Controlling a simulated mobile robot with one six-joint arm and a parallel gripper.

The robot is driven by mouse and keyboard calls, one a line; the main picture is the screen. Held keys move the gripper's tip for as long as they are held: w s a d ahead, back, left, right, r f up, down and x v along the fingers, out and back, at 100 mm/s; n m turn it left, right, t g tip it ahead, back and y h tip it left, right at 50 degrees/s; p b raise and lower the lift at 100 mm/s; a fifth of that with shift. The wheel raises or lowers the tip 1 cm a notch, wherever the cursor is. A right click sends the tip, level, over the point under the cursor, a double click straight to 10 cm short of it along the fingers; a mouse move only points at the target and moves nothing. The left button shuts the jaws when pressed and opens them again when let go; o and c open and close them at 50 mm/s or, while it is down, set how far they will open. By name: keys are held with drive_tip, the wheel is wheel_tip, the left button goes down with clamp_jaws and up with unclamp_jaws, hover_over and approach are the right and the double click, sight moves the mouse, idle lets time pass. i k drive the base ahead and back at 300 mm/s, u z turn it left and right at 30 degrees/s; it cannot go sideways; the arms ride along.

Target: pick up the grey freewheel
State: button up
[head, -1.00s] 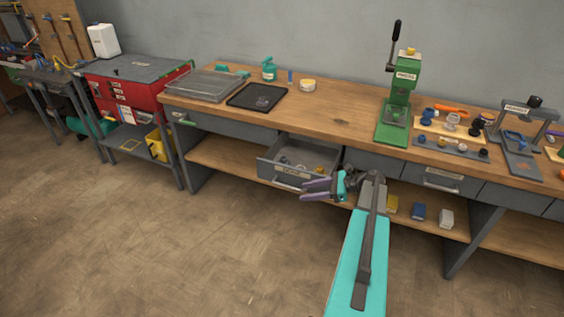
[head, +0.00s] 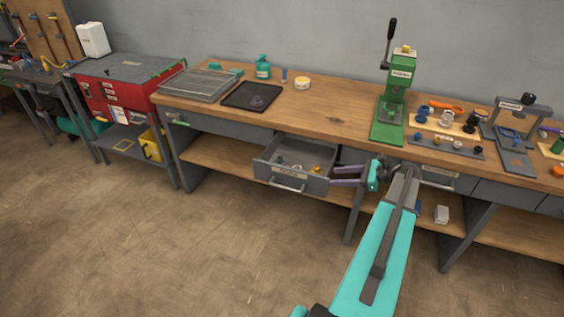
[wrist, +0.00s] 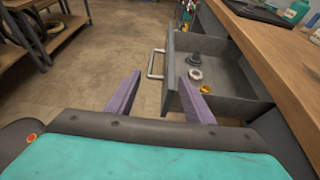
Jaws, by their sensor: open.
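The open grey drawer (head: 262,172) under the bench holds a dark grey stepped round part (wrist: 195,59), a pale grey ring (wrist: 195,74) and a small brass-coloured part (wrist: 205,89). The dark round part may be the grey freewheel; I cannot tell for certain. In the head view these parts are small in the drawer. My gripper (head: 336,176) is open and empty, with purple fingers, just right of the drawer. In the wrist view my gripper (wrist: 160,77) points toward the drawer's handle side, with the right finger overlapping the drawer's edge.
The wooden benchtop (head: 335,120) overhangs the drawer. A black tray (head: 238,97) with a dark part on it and a green press (head: 390,115) stand on top. A lower shelf (head: 215,160) runs below. A red cabinet (head: 110,90) stands left. The floor in front is clear.

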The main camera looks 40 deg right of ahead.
sight(280, 161)
drive_tip(key=i, duration=0.9)
drive_tip(key=u, duration=0.05)
